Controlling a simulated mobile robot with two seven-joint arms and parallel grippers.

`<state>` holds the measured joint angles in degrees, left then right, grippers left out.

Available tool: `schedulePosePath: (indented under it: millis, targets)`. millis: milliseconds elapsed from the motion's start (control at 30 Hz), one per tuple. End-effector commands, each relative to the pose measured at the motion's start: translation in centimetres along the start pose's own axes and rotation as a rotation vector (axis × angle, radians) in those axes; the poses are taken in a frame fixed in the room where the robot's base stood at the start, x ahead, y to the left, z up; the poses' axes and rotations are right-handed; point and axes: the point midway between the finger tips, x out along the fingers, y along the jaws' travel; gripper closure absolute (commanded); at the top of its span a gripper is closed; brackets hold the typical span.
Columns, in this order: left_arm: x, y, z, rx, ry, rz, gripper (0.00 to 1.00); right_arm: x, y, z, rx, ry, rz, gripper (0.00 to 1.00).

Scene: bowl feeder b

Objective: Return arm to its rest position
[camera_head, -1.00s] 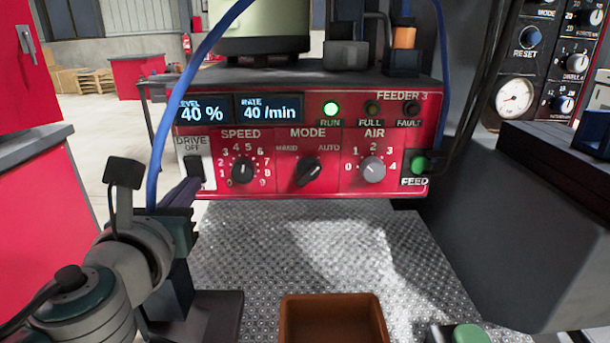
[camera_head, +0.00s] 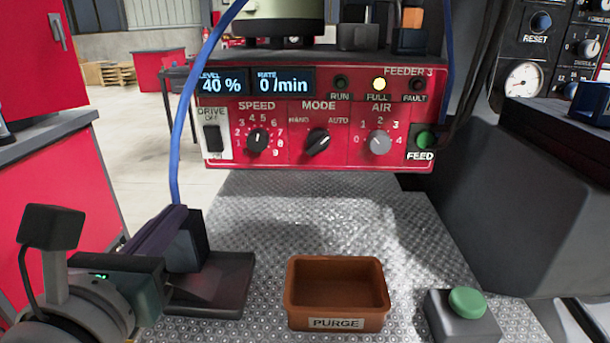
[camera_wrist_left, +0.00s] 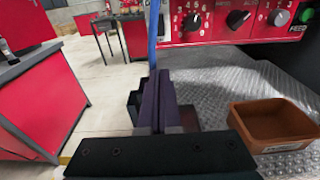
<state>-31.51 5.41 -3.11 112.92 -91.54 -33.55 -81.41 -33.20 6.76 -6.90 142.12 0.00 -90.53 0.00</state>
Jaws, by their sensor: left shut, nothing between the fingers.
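My left gripper (camera_head: 172,220) is low at the left of the head view, in front of the feeder panel (camera_head: 330,145) and apart from it. Its dark purple fingers are together with nothing between them; they also show in the left wrist view (camera_wrist_left: 160,100). The panel reads level 40 % and rate 0 /min. The MODE knob (camera_head: 317,143) points toward AUTO. The brown PURGE tray (camera_head: 337,318) looks empty and sits to the right of the gripper. My right gripper is not in view.
A dark block on a flat base (camera_head: 210,298) is close to my left gripper. A box with a green button (camera_head: 467,302) stands at the front right. A blue hose (camera_head: 178,130) hangs left of the panel. The metal plate (camera_head: 300,215) is clear in the middle.

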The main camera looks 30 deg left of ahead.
Motion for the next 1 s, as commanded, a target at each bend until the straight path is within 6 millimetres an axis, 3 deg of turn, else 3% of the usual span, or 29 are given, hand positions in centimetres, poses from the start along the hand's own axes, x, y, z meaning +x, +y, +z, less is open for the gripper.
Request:
schedulePosePath:
  millis: [367, 467, 567, 733, 900, 1000]
  targets:
    - [0.0, 0.0, 0.0, -0.003, 0.001, 0.001, 1.0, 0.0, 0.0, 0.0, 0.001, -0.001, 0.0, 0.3]
    - [0.0, 0.5, 0.9, -0.079, 0.008, 0.027, 1.0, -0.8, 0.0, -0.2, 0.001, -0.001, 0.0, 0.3]
    - [-0.4, 1.9, 3.1, -0.34, 0.039, 0.113, 1.0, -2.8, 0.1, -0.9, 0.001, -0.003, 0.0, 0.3]
    - [-3.1, 4.1, 5.8, -1.147, 0.179, 0.425, 1.0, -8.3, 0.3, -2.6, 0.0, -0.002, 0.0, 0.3]
    - [-8.3, 1.5, 5.9, -1.796, 0.387, 0.827, 1.0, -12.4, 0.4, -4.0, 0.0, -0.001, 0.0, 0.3]
    - [-12.1, -1.1, 6.8, -2.027, 0.514, 1.078, 1.0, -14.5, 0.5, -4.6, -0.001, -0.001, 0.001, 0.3]
